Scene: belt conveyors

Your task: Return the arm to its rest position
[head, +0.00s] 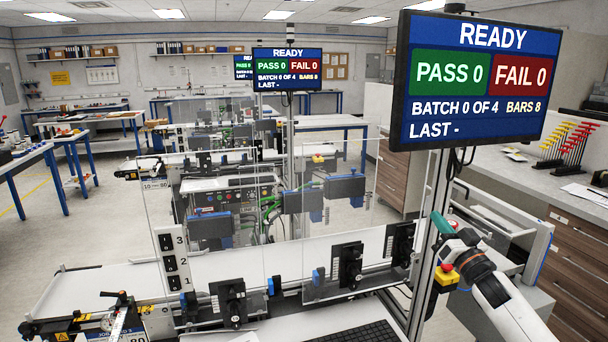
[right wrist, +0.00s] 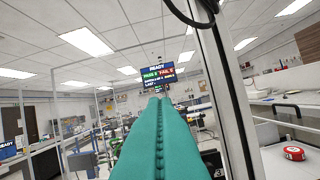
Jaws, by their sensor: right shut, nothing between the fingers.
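My right arm (head: 505,300) comes in from the lower right of the head view, white with dark joints. Its right gripper (head: 437,218) has teal fingers pointing up and left, beside the metal post under the large display. In the right wrist view the two teal fingers of the right gripper (right wrist: 156,103) lie together along a seam, shut and empty. My left arm and gripper are not in view.
A large display (head: 475,85) reading READY hangs on a metal post (head: 432,230) close to my right gripper. A yellow and red button box (head: 446,276) is just below the gripper. A white conveyor (head: 90,288) crosses the front, and a counter (head: 550,180) stands at right.

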